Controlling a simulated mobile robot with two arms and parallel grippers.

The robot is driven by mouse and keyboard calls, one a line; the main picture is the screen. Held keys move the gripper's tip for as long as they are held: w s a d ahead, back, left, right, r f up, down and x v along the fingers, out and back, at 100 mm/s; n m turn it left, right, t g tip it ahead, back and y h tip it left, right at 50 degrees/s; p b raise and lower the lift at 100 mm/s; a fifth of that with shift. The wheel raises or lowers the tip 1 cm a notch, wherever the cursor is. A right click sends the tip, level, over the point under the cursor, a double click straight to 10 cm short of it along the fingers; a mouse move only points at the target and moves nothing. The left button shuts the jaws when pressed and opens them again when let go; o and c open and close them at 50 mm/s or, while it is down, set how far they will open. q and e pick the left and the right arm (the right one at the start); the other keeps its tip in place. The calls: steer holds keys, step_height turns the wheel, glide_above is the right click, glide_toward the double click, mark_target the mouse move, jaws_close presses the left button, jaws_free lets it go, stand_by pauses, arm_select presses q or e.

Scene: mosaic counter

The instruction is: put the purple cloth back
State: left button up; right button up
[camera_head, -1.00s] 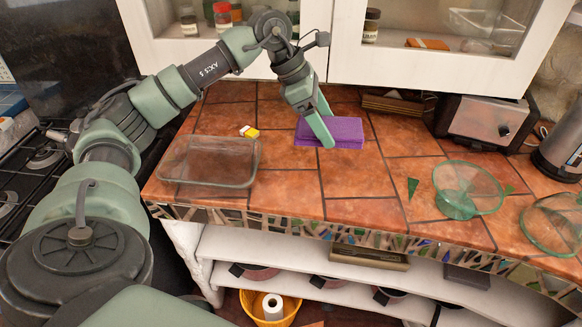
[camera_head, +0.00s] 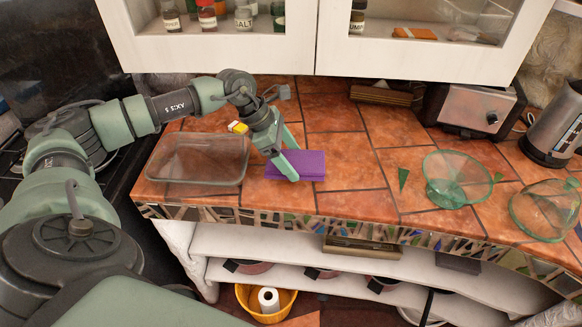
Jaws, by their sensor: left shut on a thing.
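The purple cloth (camera_head: 309,165) is a folded, flat rectangle near the front edge of the tiled counter (camera_head: 345,148). My left gripper (camera_head: 291,174) reaches down over the cloth's left part from the upper left. Its fingers are shut on the cloth, one finger showing across the front; the other finger and the exact grip are partly hidden. My right gripper is not in view.
A clear glass dish (camera_head: 198,160) stands just left of the cloth, with a small yellow-and-white item (camera_head: 237,127) behind it. White cabinets hang above.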

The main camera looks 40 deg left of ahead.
arm_select(q)
step_height(320, 180, down, 4)
steer(key=shift+f+p, duration=0.1)
steer(key=shift+p, duration=0.4)
steer(key=shift+f, duration=0.15)
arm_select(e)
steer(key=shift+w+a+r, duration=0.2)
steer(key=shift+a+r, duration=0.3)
arm_select(q)
steer(key=shift+f+b, duration=0.25)
steer(key=shift+b, duration=0.05)
steer(key=o, duration=1.2)
steer(key=shift+r, duration=0.1)
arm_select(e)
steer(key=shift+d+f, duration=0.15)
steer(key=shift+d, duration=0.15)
